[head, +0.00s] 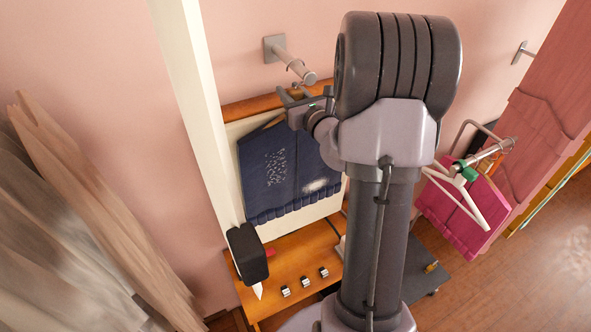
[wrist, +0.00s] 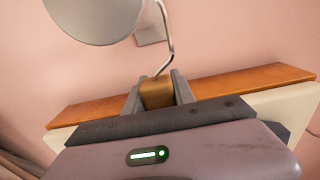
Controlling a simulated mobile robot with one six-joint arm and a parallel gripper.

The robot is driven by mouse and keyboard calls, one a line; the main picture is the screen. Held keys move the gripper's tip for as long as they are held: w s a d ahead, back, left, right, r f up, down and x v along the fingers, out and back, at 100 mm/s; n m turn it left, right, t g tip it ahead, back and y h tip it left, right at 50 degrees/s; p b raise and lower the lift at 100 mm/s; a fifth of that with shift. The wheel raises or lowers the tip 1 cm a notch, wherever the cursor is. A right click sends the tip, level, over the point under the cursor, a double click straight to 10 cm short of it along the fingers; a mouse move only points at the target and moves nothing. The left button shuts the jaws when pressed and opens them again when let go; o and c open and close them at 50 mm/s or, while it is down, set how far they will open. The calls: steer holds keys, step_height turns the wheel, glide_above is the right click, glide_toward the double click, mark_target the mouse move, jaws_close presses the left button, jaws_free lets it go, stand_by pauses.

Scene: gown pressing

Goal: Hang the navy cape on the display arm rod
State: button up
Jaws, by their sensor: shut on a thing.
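The navy cape (head: 268,172) hangs below my gripper on a wooden hanger, with pale specks and a whitish patch on its front. My gripper (head: 295,95) is shut on the hanger's brown neck block, which shows between the fingers in the wrist view (wrist: 157,92). A thin metal hook (wrist: 169,45) rises from the block. The display arm rod (head: 293,62) sticks out from the pink wall just above my gripper. Its rounded grey end (wrist: 95,15) is close, left of the hook.
A pale board with an orange wooden top edge (head: 240,105) stands behind the cape. A wooden bench (head: 300,252) with small metal clips is below. A white post (head: 190,90) is at left, and a magenta garment (head: 455,222) hangs on a rack at right.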

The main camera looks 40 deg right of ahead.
jaws_close()
steer(key=shift+r+p, duration=0.65)
steer(key=shift+r, duration=0.25)
steer(key=shift+f, duration=0.1)
steer(key=shift+s, duration=0.25)
steer(key=shift+b+v, duration=1.4)
steer(key=shift+v, duration=3.4)
